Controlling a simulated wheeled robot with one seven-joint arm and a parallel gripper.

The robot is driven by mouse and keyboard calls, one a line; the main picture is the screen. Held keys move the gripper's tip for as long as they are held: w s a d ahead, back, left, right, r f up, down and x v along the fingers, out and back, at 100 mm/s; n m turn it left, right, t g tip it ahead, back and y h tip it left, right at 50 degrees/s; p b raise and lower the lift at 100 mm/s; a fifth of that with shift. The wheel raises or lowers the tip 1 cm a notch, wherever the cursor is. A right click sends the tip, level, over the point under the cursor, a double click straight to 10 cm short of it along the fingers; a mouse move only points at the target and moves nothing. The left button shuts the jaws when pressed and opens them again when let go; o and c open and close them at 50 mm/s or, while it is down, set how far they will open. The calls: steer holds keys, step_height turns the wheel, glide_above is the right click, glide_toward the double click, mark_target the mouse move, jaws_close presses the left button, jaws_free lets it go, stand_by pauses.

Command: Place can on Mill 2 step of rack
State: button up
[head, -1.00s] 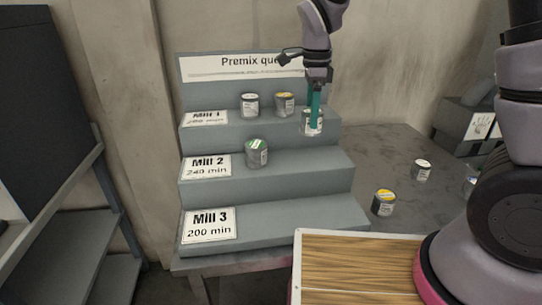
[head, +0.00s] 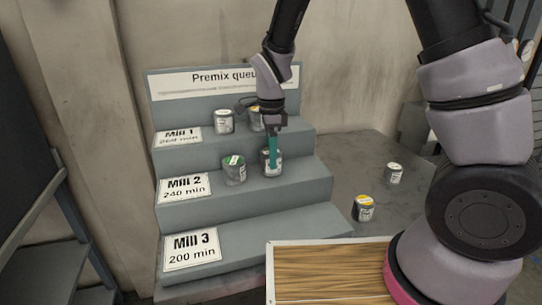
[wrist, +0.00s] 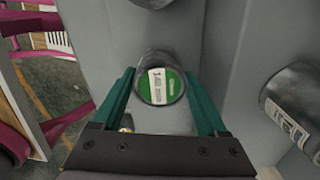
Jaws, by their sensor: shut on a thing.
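My gripper (head: 271,160) is shut on a grey can (head: 272,169), low over the right part of the Mill 2 step (head: 305,178). In the wrist view the held can (wrist: 162,86) has a green lid with a white label and sits between the teal fingers. I cannot tell whether its base touches the step. Another green-lidded can (head: 234,170) stands to its left on the same step, close to the Mill 2 sign (head: 184,188). The stepped grey rack (head: 245,222) carries Mill 1, Mill 2 and Mill 3 signs.
A white-lidded can (head: 224,121) and a partly hidden yellow-lidded can (head: 256,118) stand on the Mill 1 step. The Mill 3 step is empty. A yellow-lidded can (head: 363,208) and a white-lidded can (head: 394,173) stand on the dark table right of the rack.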

steer(key=shift+f, duration=0.35)
steer(key=shift+f, duration=0.1)
steer(key=o, duration=1.5)
steer(key=d+r+n+y, duration=0.1)
steer(key=d+r, duration=0.2)
steer(key=r, duration=0.6)
steer(key=d+r+n+y, duration=0.1)
steer(key=d+r, duration=0.3)
steer(key=r, duration=0.5)
steer(key=s+d+r+n+t, duration=0.2)
steer(key=s+d+r+n, duration=0.1)
steer(key=s+d, duration=0.1)
steer(key=s+d+r+n+t, duration=0.2)
steer(key=s+d+r+n, duration=0.2)
steer(key=d, duration=0.2)
steer(key=s+d+r+n+t, duration=0.3)
steer(key=s+d, duration=0.1)
steer(key=d, duration=0.2)
steer(key=shift+s+r+n, duration=0.15)
steer(key=shift+r+n, duration=0.05)
steer(key=shift+n, duration=0.1)
